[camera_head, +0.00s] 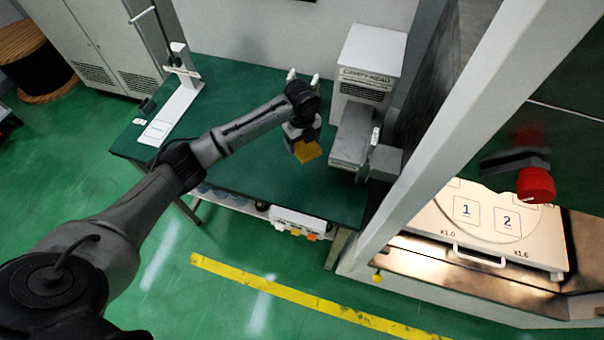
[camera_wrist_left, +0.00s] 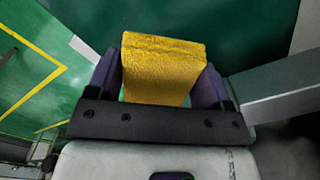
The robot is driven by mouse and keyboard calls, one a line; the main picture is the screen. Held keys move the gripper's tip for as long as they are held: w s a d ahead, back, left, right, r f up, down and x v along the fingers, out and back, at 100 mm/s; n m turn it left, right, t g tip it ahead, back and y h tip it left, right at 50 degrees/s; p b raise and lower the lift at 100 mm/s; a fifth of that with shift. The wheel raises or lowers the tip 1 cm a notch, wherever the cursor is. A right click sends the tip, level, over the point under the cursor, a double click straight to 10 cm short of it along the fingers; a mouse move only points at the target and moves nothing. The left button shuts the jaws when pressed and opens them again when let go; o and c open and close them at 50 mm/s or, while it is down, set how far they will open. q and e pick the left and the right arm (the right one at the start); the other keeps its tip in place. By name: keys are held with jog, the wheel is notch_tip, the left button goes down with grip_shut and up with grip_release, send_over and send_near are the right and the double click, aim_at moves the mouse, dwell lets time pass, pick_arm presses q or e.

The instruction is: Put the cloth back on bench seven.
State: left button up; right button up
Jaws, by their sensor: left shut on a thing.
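The yellow cloth (camera_head: 307,151) is folded into a thick block and held in my left gripper (camera_head: 298,141). In the left wrist view the cloth (camera_wrist_left: 162,68) sits between the two purple-grey fingers of the left gripper (camera_wrist_left: 160,85), which are shut on it. In the head view the cloth hangs over the green-topped bench (camera_head: 245,135), near its right part. I cannot tell how high above the top it is. No number seven shows on the bench. My right gripper is not in view.
A white instrument (camera_head: 367,75) stands at the bench's right end, left of a white-framed cabinet (camera_head: 430,150). A white stand (camera_head: 175,108) is at the bench's left.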

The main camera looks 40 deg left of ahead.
pick_arm(q)
jog(key=b, duration=0.1)
send_over(300, 165)
jog(key=shift+m, duration=0.4)
notch_tip(300, 165, down, 7)
jog(key=shift+f, duration=0.8)
jog(key=shift+f+b, duration=0.35)
jog(key=shift+f, duration=1.2)
jog(key=shift+f, duration=0.1)
jog(key=o, duration=0.8)
